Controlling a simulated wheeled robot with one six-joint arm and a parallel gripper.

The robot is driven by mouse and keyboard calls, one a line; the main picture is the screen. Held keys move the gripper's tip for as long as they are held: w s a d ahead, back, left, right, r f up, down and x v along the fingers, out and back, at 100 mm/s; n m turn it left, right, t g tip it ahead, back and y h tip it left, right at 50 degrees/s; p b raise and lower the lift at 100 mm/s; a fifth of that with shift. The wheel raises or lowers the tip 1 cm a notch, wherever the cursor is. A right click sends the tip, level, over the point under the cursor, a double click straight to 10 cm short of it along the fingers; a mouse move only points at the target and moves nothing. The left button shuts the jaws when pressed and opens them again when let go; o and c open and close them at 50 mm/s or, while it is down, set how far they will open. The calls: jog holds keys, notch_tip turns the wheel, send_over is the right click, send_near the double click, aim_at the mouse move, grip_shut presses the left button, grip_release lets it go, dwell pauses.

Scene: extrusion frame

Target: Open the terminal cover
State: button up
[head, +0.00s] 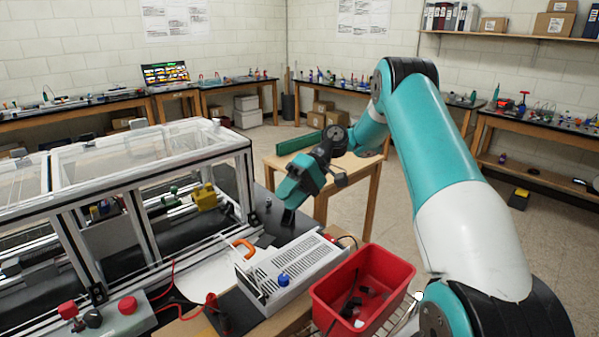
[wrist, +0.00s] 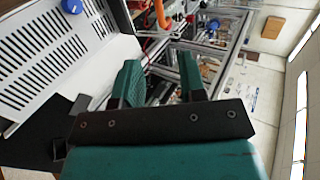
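My gripper (head: 289,214) hangs above the far end of a light grey slotted box (head: 300,262), apart from it. In the wrist view my gripper (wrist: 160,74) shows two green fingers with a gap between them and nothing held. The box has a blue knob (head: 283,280) on its near side; the knob also shows in the wrist view (wrist: 72,6). An orange curved piece (head: 245,248) stands at the box's left edge and shows beyond the fingers in the wrist view (wrist: 160,14). I cannot tell which part is the terminal cover.
A red bin (head: 378,288) with small dark parts stands right of the box. A clear-walled extrusion frame (head: 150,185) fills the left. Red leads and a red-buttoned control box (head: 128,308) lie in front. A wooden table (head: 348,172) stands behind; open floor lies beyond.

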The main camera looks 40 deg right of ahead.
jog(key=p+v, duration=0.4)
jog(key=p, duration=0.1)
jog(key=shift+f, duration=0.1)
